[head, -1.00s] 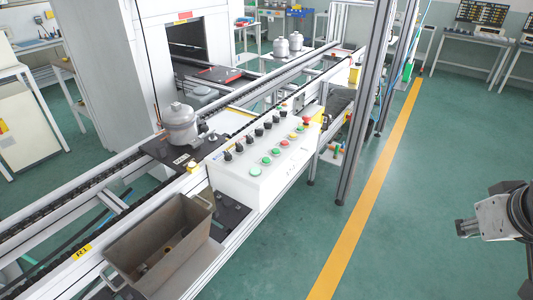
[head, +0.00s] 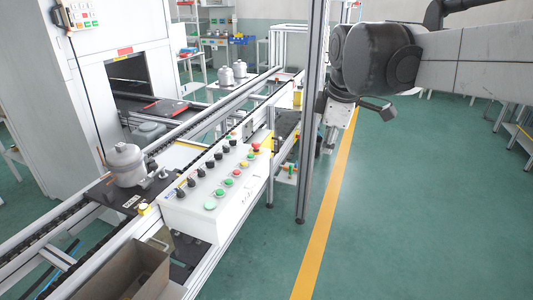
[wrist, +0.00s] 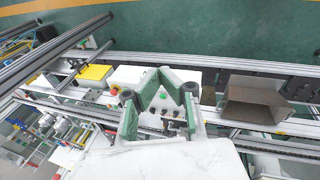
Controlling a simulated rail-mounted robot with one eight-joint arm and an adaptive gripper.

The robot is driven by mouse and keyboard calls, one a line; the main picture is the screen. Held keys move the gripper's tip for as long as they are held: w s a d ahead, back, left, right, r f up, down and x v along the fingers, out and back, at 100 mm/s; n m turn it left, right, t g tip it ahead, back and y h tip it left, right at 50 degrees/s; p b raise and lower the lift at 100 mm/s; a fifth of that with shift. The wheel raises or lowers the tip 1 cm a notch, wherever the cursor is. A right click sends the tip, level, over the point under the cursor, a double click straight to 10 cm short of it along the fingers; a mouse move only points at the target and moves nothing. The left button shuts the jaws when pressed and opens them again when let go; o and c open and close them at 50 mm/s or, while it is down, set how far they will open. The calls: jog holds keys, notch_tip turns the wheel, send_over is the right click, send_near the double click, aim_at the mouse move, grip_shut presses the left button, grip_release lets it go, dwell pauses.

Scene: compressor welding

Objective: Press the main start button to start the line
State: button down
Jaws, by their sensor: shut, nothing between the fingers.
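The white control box (head: 222,196) stands at the line's front edge in the head view. Its sloped top has a large green button (head: 210,206) at the near end, smaller green, yellow and red buttons, black knobs and a red mushroom button (head: 256,147) at the far end. My gripper (head: 326,146) is to the right of the box and apart from it, partly hidden behind the arm. In the wrist view my gripper (wrist: 160,78) is shut and empty, its green fingers covering part of the box. The red mushroom button (wrist: 115,91) shows left of them.
A grey bin (head: 120,275) sits beside the box's near end. A vertical aluminium post (head: 311,120) stands between the box and my gripper. A compressor (head: 127,165) rests on the conveyor behind.

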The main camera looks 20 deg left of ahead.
jog(key=w+a+f+n+g, duration=0.1)
jog(key=w+a+n, duration=0.25)
jog(key=a, duration=0.45)
jog(key=w+a+f+n+g, duration=0.1)
jog(key=w+a+n, duration=0.2)
jog(key=a+n, duration=0.3)
jog(key=n+g+h+p, duration=0.1)
jog(key=n+p, duration=0.1)
jog(key=n, duration=0.5)
send_over(220, 191)
notch_tip(220, 191, down, 8)
jog(key=shift+f+n, duration=0.2)
jog(key=shift+n, duration=0.05)
notch_tip(220, 191, down, 14)
jog(key=shift+p, duration=0.7)
jog(key=shift+f, duration=0.1)
